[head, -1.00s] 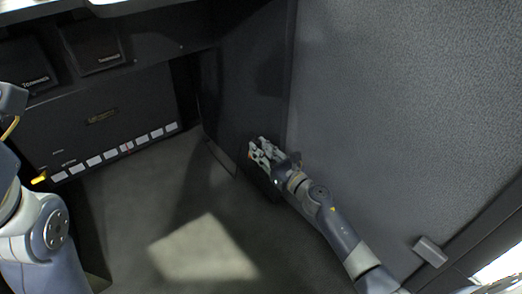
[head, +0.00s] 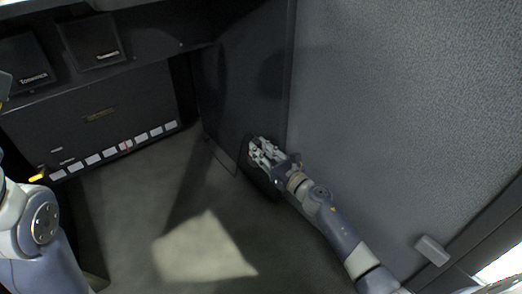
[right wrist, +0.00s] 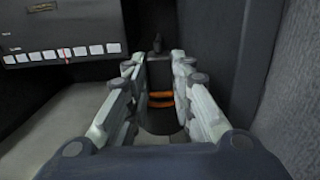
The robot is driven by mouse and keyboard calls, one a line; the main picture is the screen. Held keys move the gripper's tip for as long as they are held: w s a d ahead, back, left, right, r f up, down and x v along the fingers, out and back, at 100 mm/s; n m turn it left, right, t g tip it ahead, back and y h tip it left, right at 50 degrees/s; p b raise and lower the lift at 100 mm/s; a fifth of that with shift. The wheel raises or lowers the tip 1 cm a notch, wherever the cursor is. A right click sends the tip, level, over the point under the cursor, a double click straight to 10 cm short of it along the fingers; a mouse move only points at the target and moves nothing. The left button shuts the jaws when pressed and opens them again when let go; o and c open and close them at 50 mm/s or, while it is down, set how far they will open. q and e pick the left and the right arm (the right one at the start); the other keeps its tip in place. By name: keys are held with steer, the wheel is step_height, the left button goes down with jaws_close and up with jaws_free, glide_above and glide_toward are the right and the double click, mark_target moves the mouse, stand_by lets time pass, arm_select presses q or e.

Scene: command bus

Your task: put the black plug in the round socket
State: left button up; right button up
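My right gripper (head: 256,147) is low beside the dark upright panel in the head view. It also shows in the right wrist view (right wrist: 157,66), its two fingers apart. Between and beyond the fingers is a dark object with two orange bands (right wrist: 160,100), which may be the black plug. No finger clearly presses on it; how it is supported is hidden. In the head view a dark shape shows just under the gripper. I cannot make out a round socket. My left arm is at the left edge; its gripper is not in view.
A dark cabinet front (head: 95,112) with a row of white labels stands at the left, also seen in the right wrist view (right wrist: 60,35). A tall grey textured panel (head: 400,110) closes off the right. The grey floor (head: 140,225) between them is clear.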

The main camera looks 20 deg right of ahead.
steer(key=o, duration=0.4)
steer(key=shift+f, duration=0.1)
steer(key=shift+o, duration=0.3)
steer(key=v, duration=1.2)
